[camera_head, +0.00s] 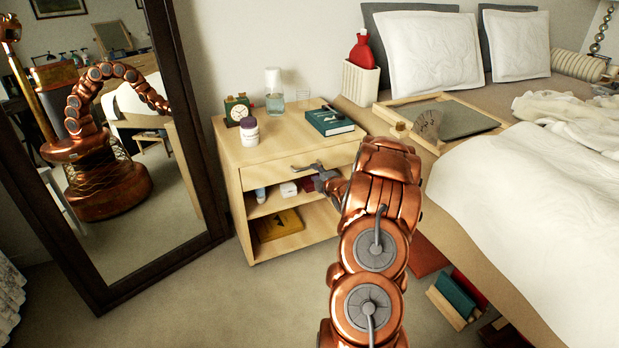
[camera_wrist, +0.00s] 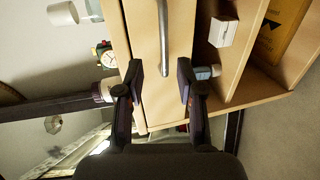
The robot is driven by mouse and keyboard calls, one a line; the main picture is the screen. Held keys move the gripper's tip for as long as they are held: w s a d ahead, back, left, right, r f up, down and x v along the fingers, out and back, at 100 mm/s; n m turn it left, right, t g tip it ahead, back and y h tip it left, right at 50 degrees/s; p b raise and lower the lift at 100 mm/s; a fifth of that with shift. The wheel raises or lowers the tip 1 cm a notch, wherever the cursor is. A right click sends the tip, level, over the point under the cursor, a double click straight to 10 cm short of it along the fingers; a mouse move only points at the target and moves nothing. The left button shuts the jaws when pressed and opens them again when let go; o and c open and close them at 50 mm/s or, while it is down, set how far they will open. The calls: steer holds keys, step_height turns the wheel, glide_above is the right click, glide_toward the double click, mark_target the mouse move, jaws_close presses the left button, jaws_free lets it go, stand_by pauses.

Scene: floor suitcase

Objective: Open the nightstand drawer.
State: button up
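The pale wood nightstand (camera_head: 245,200) stands between the mirror and the bed. Its drawer (camera_head: 262,174) is the upper front panel and looks shut. My gripper (camera_head: 318,177) is in front of the drawer's right part and partly hides it. In the wrist view the drawer front (camera_wrist: 140,35) appears turned on its side, with a grey metal bar handle (camera_wrist: 163,40). My gripper (camera_wrist: 161,85) is open there, its dark fingers apart on either side of the handle's lower end in the picture. Whether the fingers touch the handle or the drawer front cannot be told.
On the nightstand top are a clock (camera_head: 237,110), a purple-white jar (camera_head: 249,131), a glass bottle (camera_head: 274,91) and a dark green book (camera_head: 330,121). Open shelves below hold a yellow item (camera_head: 281,224) and small boxes. The mirror (camera_head: 190,120) is left, the bed (camera_head: 500,190) right.

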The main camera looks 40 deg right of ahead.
mark_target(310, 168)
steer(key=shift+d+f+b+x, duration=0.15)
steer(key=shift+b+x, duration=0.25)
steer(key=shift+x, duration=1.55)
steer(key=shift+d+f+b+x, duration=0.15)
steer(key=shift+b+x, duration=0.25)
steer(key=shift+x, duration=1.6)
steer(key=shift+s, duration=0.25)
jaws_close()
